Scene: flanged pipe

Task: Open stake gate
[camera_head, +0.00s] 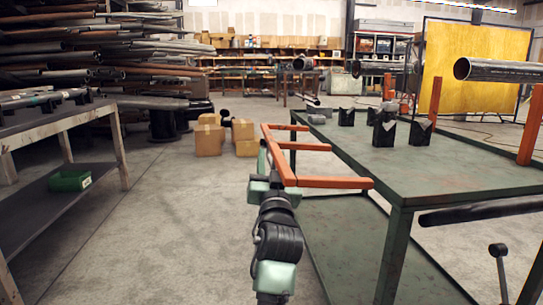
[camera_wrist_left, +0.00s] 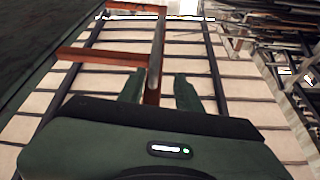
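The stake gate is an orange frame (camera_head: 280,156) along the left edge of the green table, with several short bars pointing right, the nearest one (camera_head: 335,182) reaching over the table's near corner. In the left wrist view its long bar (camera_wrist_left: 156,60) runs away from me, with side bars to the left. My left gripper (camera_head: 264,172) is at the near end of the long bar. In the wrist view its green fingers (camera_wrist_left: 160,91) stand apart on both sides of the bar, with a visible gap on the right; contact on the left is unclear. My right gripper is not in view.
The green table (camera_head: 440,180) fills the right, with black blocks (camera_head: 384,130) on it. Cardboard boxes (camera_head: 208,138) sit on the floor ahead. A workbench (camera_head: 70,118) is left; the floor between is clear.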

